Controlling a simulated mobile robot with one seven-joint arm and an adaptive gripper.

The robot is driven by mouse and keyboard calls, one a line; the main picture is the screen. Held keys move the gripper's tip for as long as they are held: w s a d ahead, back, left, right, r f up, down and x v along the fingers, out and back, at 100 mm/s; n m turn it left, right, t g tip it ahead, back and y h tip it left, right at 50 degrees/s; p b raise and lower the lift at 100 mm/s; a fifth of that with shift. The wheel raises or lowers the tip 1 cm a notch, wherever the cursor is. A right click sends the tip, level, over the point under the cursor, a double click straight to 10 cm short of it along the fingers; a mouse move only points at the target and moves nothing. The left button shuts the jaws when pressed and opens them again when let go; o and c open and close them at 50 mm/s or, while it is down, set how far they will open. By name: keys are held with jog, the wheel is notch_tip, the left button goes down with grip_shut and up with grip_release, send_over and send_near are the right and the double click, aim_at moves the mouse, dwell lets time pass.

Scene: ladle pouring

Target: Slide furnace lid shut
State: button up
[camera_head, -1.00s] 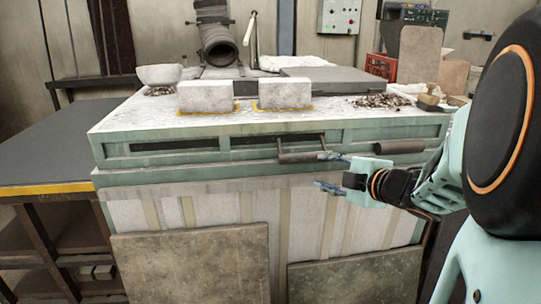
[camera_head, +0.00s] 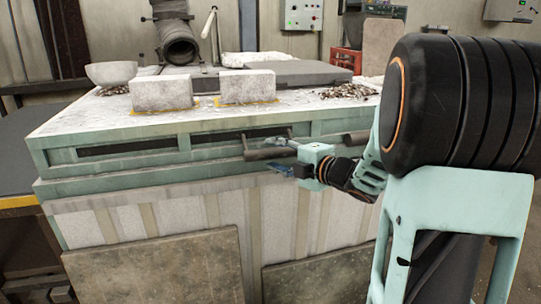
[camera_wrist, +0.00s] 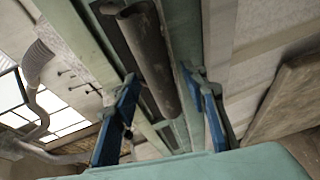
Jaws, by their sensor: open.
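The furnace (camera_head: 195,200) is a large pale box with a green upper frame and a white top. On its front are dark slots and a dark cylindrical handle bar (camera_head: 258,154), also seen in the wrist view (camera_wrist: 148,55). A flat grey slab (camera_head: 300,73) lies on top towards the back; I cannot tell whether it is the lid. My gripper (camera_head: 278,156) is open at the right part of the bar, one finger above and one below. In the wrist view my gripper (camera_wrist: 163,80) has its blue fingers on either side of the bar; contact is unclear.
Two pale blocks (camera_head: 162,93) (camera_head: 249,87) and a bowl (camera_head: 111,72) stand on the furnace top. Dark rubble (camera_head: 347,91) lies at the right. A second bar (camera_head: 356,138) is right of my gripper. Stone slabs (camera_head: 155,272) lean against the furnace front.

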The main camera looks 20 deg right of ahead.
jog(key=shift+x, duration=1)
grip_shut()
